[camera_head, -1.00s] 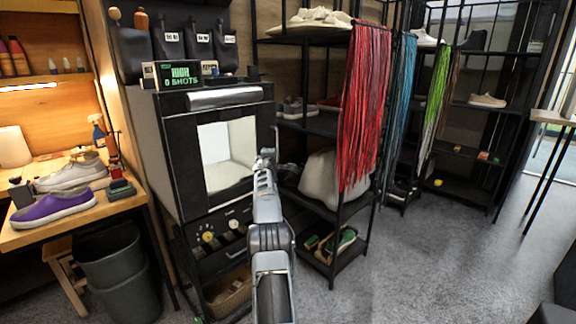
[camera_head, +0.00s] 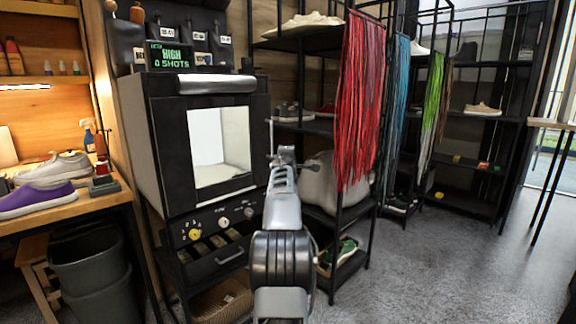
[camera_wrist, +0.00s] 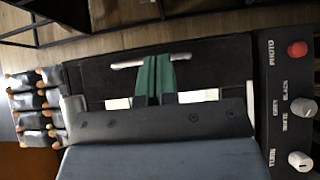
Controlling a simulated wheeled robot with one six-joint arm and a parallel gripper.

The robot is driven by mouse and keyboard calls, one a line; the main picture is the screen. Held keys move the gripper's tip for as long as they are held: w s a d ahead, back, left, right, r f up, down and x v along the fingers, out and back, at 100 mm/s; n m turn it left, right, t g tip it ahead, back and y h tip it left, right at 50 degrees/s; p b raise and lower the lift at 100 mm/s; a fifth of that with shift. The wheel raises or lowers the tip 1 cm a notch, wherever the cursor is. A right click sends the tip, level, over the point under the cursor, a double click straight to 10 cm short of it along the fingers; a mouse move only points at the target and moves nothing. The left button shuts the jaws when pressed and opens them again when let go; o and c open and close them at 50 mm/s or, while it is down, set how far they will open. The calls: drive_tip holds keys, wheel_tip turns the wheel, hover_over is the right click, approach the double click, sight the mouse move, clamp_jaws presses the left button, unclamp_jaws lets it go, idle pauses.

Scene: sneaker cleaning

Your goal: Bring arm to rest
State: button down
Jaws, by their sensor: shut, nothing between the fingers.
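My arm reaches forward in the middle of the head view. The gripper (camera_head: 284,158) is at its far end, small and partly hidden by my wrist, in front of the black photo box's right side. In the wrist view, two green fingers (camera_wrist: 154,80) lie side by side, shut with nothing between them. The photo box (camera_head: 158,130) has a lit white window, a pale handle on top and knobs below. Its panel with a red button (camera_wrist: 297,49) and knobs shows at the right of the wrist view. Whether the fingers touch the box cannot be told.
A black shelf rack (camera_head: 300,128) with hanging red laces (camera_head: 360,100) stands right of the box. A wooden bench with a purple shoe (camera_head: 36,200) and a grey bin (camera_head: 90,262) are at left. Grey floor (camera_head: 430,270) is free at right.

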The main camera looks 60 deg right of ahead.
drive_tip(key=shift+s, duration=0.45)
drive_tip(key=shift+a, duration=0.1)
drive_tip(key=w+a+r+m+y+p, duration=0.25)
drive_tip(key=w+a+r+p, duration=0.25)
drive_tip(key=a+r+p, duration=0.5)
drive_tip(key=a+r+m+y+p, duration=0.25)
drive_tip(key=a+p, duration=0.65)
drive_tip(key=a, duration=1)
drive_tip(key=s+a+f+g+y+p, duration=0.1)
drive_tip(key=s+a+y+p, duration=0.2)
drive_tip(key=a, duration=0.7)
drive_tip(key=s+a+f+g+y+p, duration=0.1)
drive_tip(key=s+a+g+y+p, duration=0.1)
drive_tip(key=s+a+y+p, duration=0.2)
drive_tip(key=s+a+f+m+g+y+p, duration=0.1)
drive_tip(key=s+a+p, duration=0.7)
drive_tip(key=a, duration=0.8)
drive_tip(key=s+g+y, duration=0.1)
drive_tip(key=s+y, duration=0.1)
drive_tip(key=shift+s+a+f+y, duration=0.15)
drive_tip(key=shift+s+a+y, duration=0.05)
drive_tip(key=shift+a+y, duration=0.1)
